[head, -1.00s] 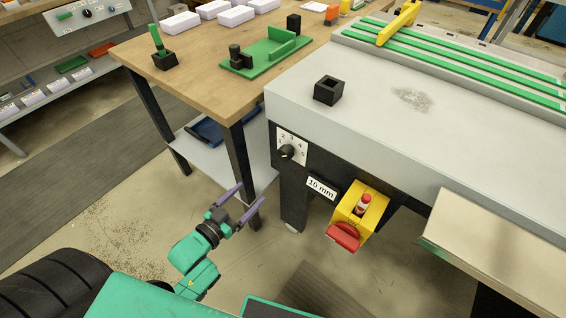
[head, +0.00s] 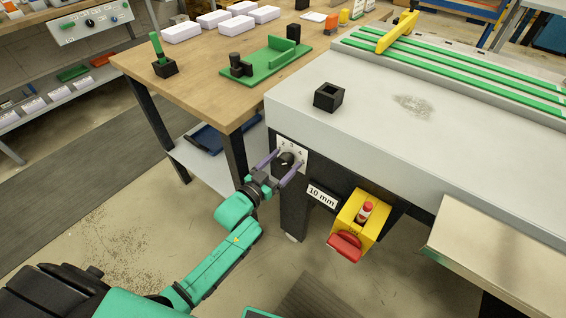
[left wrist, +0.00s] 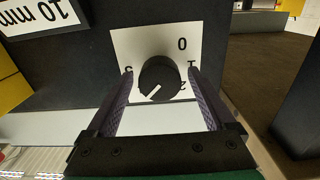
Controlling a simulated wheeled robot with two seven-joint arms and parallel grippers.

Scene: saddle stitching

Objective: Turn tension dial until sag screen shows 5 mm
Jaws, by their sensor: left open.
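The tension dial (head: 286,160) is a black round knob on a white numbered plate on the machine's front. In the left wrist view the dial (left wrist: 160,77) has a white pointer line slanting to the lower left; nearby numbers are partly covered. My left gripper (head: 287,161) is open, with one purple-grey finger on each side of the dial. It also shows in the left wrist view (left wrist: 161,80), where I cannot tell whether the fingers touch the knob. The sag screen (head: 322,196) reads 10 mm, and its edge shows upside down in the left wrist view (left wrist: 40,14). My right gripper is not in view.
A yellow box with a red switch (head: 345,246) hangs right of the screen, below the grey machine top (head: 440,140). A wooden table (head: 205,90) with a green fixture (head: 270,61) stands to the left. Open floor lies below.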

